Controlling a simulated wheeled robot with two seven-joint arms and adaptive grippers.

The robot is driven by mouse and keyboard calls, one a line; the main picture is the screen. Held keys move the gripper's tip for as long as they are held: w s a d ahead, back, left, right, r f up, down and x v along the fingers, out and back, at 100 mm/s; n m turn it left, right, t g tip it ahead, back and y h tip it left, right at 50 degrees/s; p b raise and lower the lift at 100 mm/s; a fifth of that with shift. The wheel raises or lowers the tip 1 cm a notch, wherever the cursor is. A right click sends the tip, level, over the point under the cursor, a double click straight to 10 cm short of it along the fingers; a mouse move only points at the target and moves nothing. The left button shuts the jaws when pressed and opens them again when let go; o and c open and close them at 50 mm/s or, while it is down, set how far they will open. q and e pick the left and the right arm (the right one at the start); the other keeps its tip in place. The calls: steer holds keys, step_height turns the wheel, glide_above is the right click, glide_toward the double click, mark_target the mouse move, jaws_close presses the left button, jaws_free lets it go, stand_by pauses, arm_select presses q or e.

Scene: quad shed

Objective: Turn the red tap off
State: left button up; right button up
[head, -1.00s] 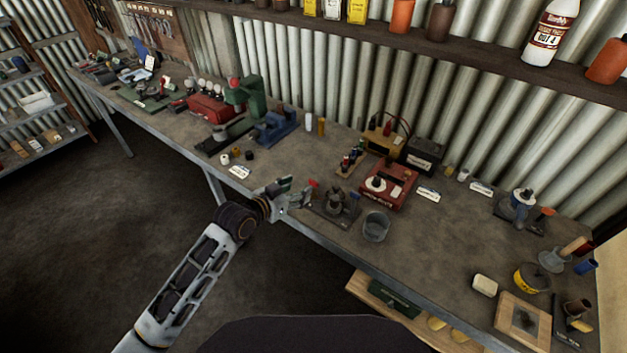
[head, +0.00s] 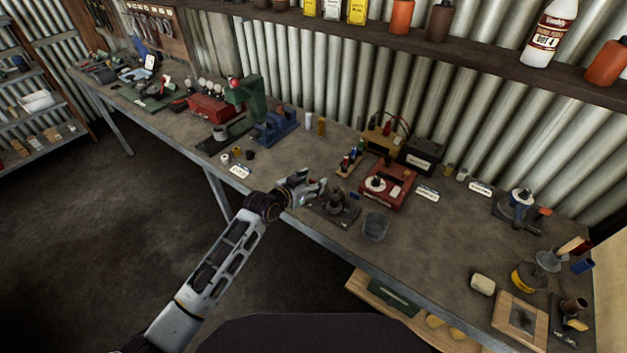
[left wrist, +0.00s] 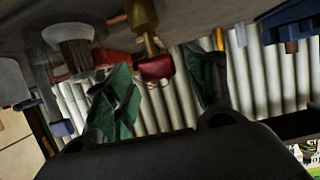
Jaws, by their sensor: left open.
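The red tap handle (left wrist: 157,68) shows in the left wrist view, on a brass stem (left wrist: 142,22). It sits between the two green fingers of my left gripper (left wrist: 159,76), which are spread on either side of it; I cannot tell whether either finger touches it. In the head view my left gripper (head: 316,188) is open at the bench's front edge, beside a dark fixture (head: 337,206) on a flat base. The gripper hides the red handle in that view. My right gripper is out of view.
A grey metal cup (head: 375,227) stands just right of the fixture. Behind it are a red box-shaped device (head: 388,186) and a small rack of coloured items (head: 350,161). A blue vise-like tool (head: 276,127) stands further left.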

arm_select(q)
steer(key=shift+w+d+f, duration=0.25)
steer(key=shift+w+d, duration=0.1)
steer(key=shift+w, duration=0.1)
steer(key=c, duration=1)
steer(key=shift+c, duration=0.2)
